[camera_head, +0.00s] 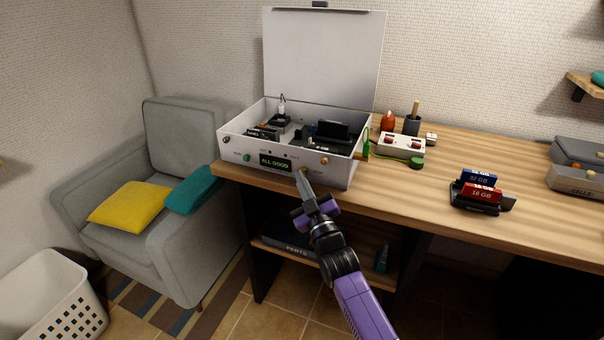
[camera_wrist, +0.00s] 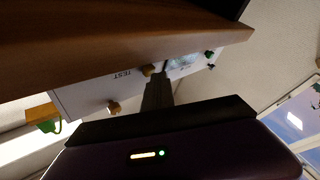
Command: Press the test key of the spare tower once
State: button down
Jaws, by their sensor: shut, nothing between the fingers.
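The white tower (camera_head: 340,172) stands on the desk with its lid (camera_head: 322,58) raised. Its front panel has a display (camera_head: 275,162) reading "ALL GOOD". In the wrist view, the panel (camera_wrist: 85,98) appears turned over, with the word TEST beside a brass key (camera_wrist: 148,70). A second brass knob (camera_wrist: 113,107) sits farther left there; it shows at the panel's upper right (camera_head: 324,160) in the head view. My gripper (camera_head: 303,174) is shut and empty, its tips at the panel's lower part by the TEST key. I cannot tell whether they touch it.
A shelf (camera_head: 345,250) lies under the desk. A grey armchair (camera_head: 150,255) stands left.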

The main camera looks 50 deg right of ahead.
jog(key=shift+s+a, duration=0.35)
jog(key=shift+a, duration=0.4)
jog(key=shift+a, duration=0.1)
jog(key=shift+s+a+p, duration=0.3)
jog(key=shift+a+p, duration=0.45)
jog(key=shift+p, duration=0.05)
jog(key=shift+s+a+p, duration=0.25)
jog(key=shift+a+p, duration=0.5)
jog(key=shift+a, duration=0.05)
jog(key=shift+s+a+p, duration=0.3)
jog(key=shift+a+p, duration=0.45)
jog(key=shift+p, duration=0.05)
